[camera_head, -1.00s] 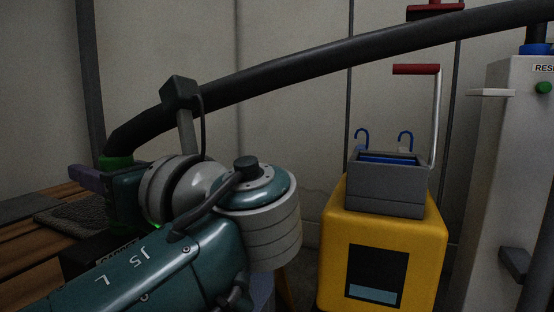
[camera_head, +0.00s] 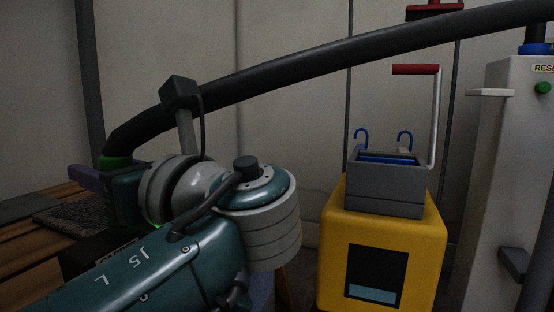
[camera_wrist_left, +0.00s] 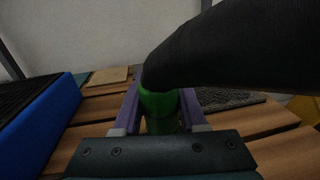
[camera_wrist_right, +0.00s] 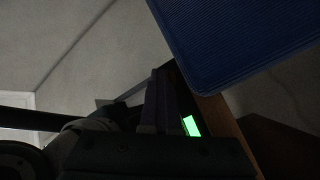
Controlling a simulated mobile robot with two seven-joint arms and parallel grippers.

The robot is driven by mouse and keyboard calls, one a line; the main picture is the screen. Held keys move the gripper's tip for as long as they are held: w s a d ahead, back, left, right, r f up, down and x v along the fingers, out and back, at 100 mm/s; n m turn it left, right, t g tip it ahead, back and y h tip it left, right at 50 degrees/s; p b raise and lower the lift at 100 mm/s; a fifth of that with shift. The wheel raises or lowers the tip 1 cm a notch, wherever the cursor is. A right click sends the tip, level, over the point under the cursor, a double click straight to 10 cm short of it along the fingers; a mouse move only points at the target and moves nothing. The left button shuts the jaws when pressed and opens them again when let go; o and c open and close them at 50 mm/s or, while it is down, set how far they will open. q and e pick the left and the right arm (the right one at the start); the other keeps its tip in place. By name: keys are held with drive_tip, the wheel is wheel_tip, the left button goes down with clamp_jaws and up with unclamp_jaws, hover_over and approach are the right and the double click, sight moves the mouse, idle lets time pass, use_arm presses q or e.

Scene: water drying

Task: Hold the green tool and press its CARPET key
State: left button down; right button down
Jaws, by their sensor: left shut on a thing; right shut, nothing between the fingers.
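The green tool (camera_wrist_left: 160,103) stands upright between the purple fingers of my left gripper (camera_wrist_left: 160,115), which is shut on it. Its green collar (camera_head: 116,162) shows in the head view at the end of a thick black hose (camera_head: 300,68). My left arm hides most of the tool there. My right gripper (camera_wrist_right: 158,98) is shut and empty in the dark right wrist view. A glowing green rectangle (camera_wrist_right: 192,126) lies just right of its fingers. I cannot read a CARPET key in any view. A dark box (camera_head: 88,250) with partly hidden white lettering sits behind my left forearm.
A yellow machine (camera_head: 430,230) with a grey bin (camera_head: 385,204) stands right of my left arm. A pale column (camera_head: 500,160) is at far right. A blue-sided tray (camera_wrist_left: 62,120) lies left on the slatted wooden bench (camera_wrist_left: 285,150). A blue slab (camera_wrist_right: 240,40) hangs near my right gripper.

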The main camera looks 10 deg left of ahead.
use_arm(q)
drive_tip(key=shift+d+f, duration=0.1)
use_arm(e)
drive_tip(key=shift+a, duration=0.55)
use_arm(q)
drive_tip(key=shift+d, duration=0.15)
use_arm(e)
drive_tip(key=shift+s+d, duration=0.1)
drive_tip(key=shift+s, duration=0.1)
use_arm(q)
drive_tip(key=shift+a+f, duration=0.1)
drive_tip(key=shift+a, duration=0.15)
use_arm(e)
drive_tip(key=shift+s+d, duration=0.15)
drive_tip(key=shift+d, duration=0.9)
drive_tip(key=shift+s+d, duration=0.2)
drive_tip(key=shift+d, duration=0.85)
drive_tip(key=shift+s+d, duration=0.15)
drive_tip(key=shift+d, duration=0.9)
use_arm(q)
drive_tip(key=shift+c, duration=1.9)
unclamp_jaws()
